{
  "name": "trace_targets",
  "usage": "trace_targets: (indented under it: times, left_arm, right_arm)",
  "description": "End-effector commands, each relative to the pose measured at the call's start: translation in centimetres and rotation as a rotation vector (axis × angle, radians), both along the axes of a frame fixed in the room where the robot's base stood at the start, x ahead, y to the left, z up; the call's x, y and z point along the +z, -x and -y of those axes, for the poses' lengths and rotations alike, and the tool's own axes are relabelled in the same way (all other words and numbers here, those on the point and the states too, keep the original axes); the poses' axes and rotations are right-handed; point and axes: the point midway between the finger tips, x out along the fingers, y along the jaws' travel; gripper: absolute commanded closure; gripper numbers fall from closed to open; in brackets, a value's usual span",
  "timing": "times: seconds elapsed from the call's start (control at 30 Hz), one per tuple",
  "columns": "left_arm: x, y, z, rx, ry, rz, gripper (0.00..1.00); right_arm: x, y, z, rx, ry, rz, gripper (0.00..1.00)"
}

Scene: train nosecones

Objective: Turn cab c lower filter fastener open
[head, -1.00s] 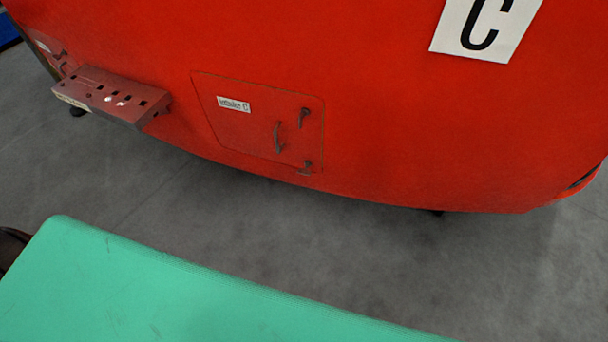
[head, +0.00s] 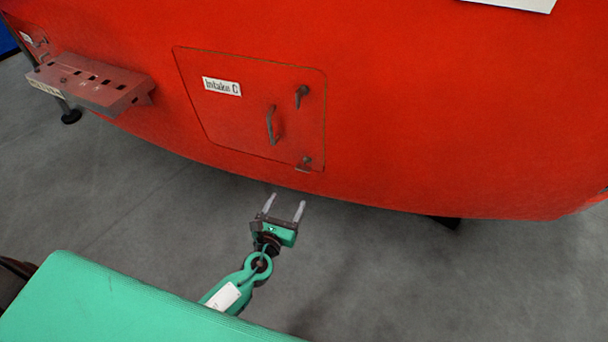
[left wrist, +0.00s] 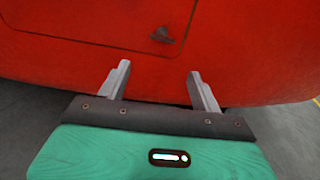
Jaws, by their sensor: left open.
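The red nosecone of cab C carries a hatch (head: 235,110) labelled "Intake C" in the head view. The lower filter fastener (head: 305,163) is a small dark latch at the hatch's lower right corner. It also shows in the left wrist view (left wrist: 161,35), above and between the fingers. My left gripper (head: 287,203) is open and empty, below the fastener and apart from it. In the left wrist view its two fingers (left wrist: 158,82) point at the red surface under the hatch edge. My right gripper is not in view.
An upper fastener (head: 301,95) and a curved handle (head: 271,125) sit on the hatch. A dark red step (head: 88,84) juts out at the left. Grey floor (head: 400,270) lies clear below the nosecone.

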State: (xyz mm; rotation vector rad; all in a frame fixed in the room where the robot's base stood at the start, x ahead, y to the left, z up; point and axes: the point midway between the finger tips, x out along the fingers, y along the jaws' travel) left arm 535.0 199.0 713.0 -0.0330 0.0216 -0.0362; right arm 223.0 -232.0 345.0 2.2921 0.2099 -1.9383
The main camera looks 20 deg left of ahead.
Motion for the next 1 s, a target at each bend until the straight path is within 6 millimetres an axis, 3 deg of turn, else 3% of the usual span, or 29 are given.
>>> trace_targets:
  times: [0.27,0.7,1.0]
  left_arm:
    - [1.0,-2.1,0.3,-0.004,-0.036,0.026,0.35]
    - [0.8,-10.0,0.6,-0.005,-0.034,0.024,0.35]
    - [0.7,-13.4,0.7,-0.004,-0.033,0.022,0.35]
  right_arm:
    - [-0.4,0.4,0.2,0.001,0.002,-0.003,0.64]
    - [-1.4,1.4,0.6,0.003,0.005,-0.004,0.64]
    - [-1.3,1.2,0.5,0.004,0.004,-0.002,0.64]
